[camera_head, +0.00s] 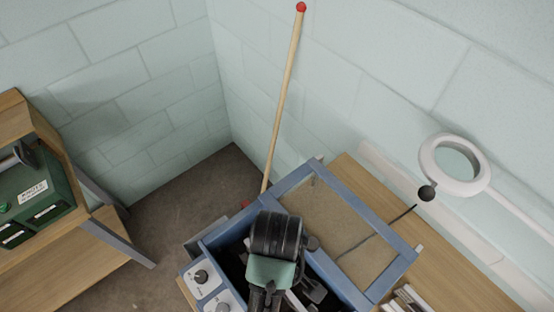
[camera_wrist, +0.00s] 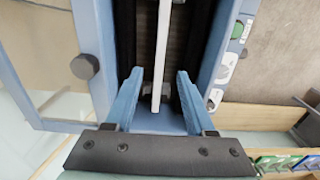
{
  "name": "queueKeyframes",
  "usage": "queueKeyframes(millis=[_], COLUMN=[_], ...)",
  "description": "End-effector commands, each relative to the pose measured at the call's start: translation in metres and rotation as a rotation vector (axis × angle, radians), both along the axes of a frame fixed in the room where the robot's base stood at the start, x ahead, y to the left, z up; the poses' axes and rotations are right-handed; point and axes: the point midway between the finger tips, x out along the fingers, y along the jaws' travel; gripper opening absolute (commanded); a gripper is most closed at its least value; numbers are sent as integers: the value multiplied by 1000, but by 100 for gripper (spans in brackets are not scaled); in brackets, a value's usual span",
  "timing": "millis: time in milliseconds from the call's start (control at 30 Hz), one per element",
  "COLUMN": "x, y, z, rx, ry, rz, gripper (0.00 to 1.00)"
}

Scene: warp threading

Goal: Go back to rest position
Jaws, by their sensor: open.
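My gripper (camera_wrist: 157,78) shows in the wrist view with its two blue fingers spread apart and nothing clamped between them. It is over the dark inside of a blue-framed machine (camera_head: 342,218). A thin white bar (camera_wrist: 162,50) runs lengthwise in the machine and appears between the fingers, with a gap on each side. In the head view my dark arm and green wrist part reach over the machine's open bay and hide much of its inside; the fingers are hard to make out there.
The machine's lid frame with a clear pane stands to the right, above a wooden bench (camera_head: 440,270). A white ring lamp (camera_head: 455,140) hangs at the right. A wooden pole with a red tip (camera_head: 285,90) leans against the wall. A green box (camera_head: 30,200) sits on a shelf left.

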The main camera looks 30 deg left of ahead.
Motion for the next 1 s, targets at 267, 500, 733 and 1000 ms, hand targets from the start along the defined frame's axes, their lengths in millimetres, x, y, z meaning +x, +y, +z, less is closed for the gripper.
queueKeyframes(millis=[267, 500, 733, 1000], x=[0, 0, 74, 204], y=[0, 0, 8, -6], z=[26, 25, 55, 208], rx=[0, 0, 102, 447], ry=[0, 0, -275, -941], rz=[0, 0, -146, -477], gripper=[55, 55, 55, 55])
